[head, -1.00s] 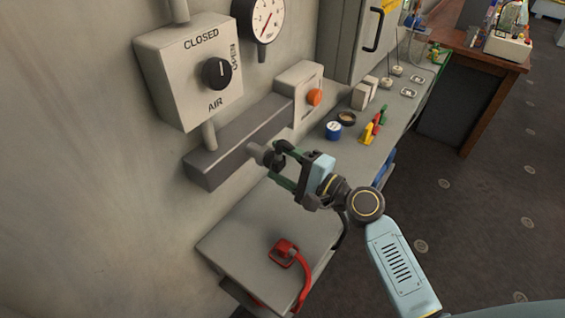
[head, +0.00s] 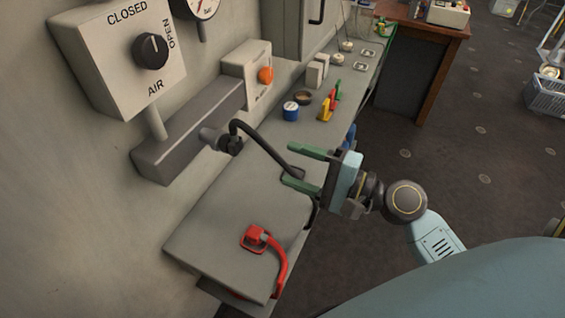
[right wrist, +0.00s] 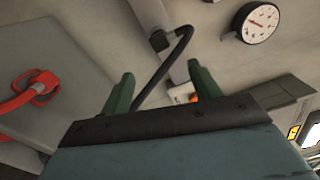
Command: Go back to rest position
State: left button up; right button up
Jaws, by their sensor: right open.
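My right gripper (head: 300,168) is open and empty, above the right edge of the grey bench. I cannot tell if the tip touches a finger. The valve box (head: 120,50) has a black knob (head: 151,50) turned near upright. My left gripper is not in view.
The near bench (head: 205,230) bears a red plug with a red cable (head: 256,238). A blue-and-white tape roll (head: 290,110), coloured clamps (head: 330,101) and small blocks stand further back. A wooden table (head: 428,30) is at the back.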

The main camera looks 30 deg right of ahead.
jog(key=shift+s, duration=0.1)
dwell(0.5)
jog(key=s+a+f+n+g, duration=0.4)
jog(key=a+f+n, duration=0.1)
jog(key=f+n, duration=0.15)
jog(key=s+d+f+n+g+h, duration=0.65)
jog(key=s+f+n+h, duration=0.25)
jog(key=s+h, duration=0.2)
notch_tip(320, 180, down, 26)
jog(key=s+g+b, duration=0.1)
jog(key=s+b, duration=0.1)
jog(key=b, duration=0.1)
jog(key=s+d+f+g+b, duration=0.1)
jog(key=s+d+f+b, duration=0.1)
jog(key=s+f, duration=1.4)
notch_tip(320, 180, down, 4)
jog(key=shift+s+d+r+g+b, duration=0.15)
jog(key=shift+s+d+g+b, duration=0.15)
jog(key=shift+b, duration=0.35)
jog(key=shift+a, duration=0.1)
